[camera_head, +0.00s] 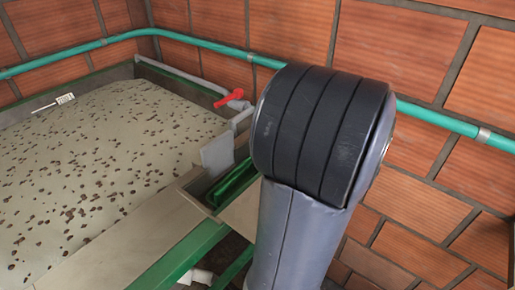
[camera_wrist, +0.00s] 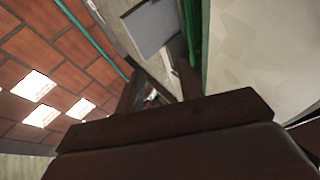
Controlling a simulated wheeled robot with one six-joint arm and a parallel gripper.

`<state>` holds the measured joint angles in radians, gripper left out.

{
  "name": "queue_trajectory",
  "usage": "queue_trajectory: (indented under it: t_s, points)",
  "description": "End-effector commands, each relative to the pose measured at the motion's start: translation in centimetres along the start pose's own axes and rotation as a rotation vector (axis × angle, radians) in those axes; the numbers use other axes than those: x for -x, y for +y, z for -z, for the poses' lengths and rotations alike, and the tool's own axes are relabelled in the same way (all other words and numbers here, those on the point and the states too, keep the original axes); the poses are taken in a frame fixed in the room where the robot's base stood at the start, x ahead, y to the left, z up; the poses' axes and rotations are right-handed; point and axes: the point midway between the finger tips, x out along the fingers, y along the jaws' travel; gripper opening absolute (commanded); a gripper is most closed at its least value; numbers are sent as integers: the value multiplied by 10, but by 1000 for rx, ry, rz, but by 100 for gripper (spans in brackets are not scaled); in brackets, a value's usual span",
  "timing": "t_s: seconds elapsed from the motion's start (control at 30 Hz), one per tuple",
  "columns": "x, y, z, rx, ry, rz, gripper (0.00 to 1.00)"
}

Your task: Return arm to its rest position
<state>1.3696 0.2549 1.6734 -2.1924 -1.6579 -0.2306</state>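My arm fills the centre of the head view, with a large dark banded joint above a grey link. My gripper is not visible in the head view. In the wrist view, the dark brown body of my gripper (camera_wrist: 160,78) fills the bottom. Its two dark fingers stand apart at the top of that body, with a gap between them and nothing seen held. A grey plate (camera_wrist: 152,27) shows beyond the fingers, and it also shows in the head view (camera_head: 217,154) left of my arm.
A wide tank of speckled grey liquid (camera_head: 100,170) lies at left. A red valve handle (camera_head: 229,98) is behind the plate. A green pipe (camera_head: 215,45) runs along the brick wall (camera_head: 410,50). A green beam (camera_head: 185,255) crosses the front.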

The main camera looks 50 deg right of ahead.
Motion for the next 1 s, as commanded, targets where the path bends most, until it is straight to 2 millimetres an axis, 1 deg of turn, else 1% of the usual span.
queue_trajectory:
  t_s: [0.03, 0.1, 0.2, 0.57, 0.67, 0.77, 1.0]
  points:
    - [6, 0, 0, 0, -2, 0, 35]
    - [10, -1, 0, -1, -1, 1, 35]
    - [14, 0, 0, -1, 1, 1, 35]
    - [12, 0, 0, -1, 2, 0, 35]
    - [4, 0, 1, -1, 3, 0, 35]
    - [-10, 1, 1, -1, 6, 0, 35]
    - [-57, 1, 2, 0, 7, 0, 35]
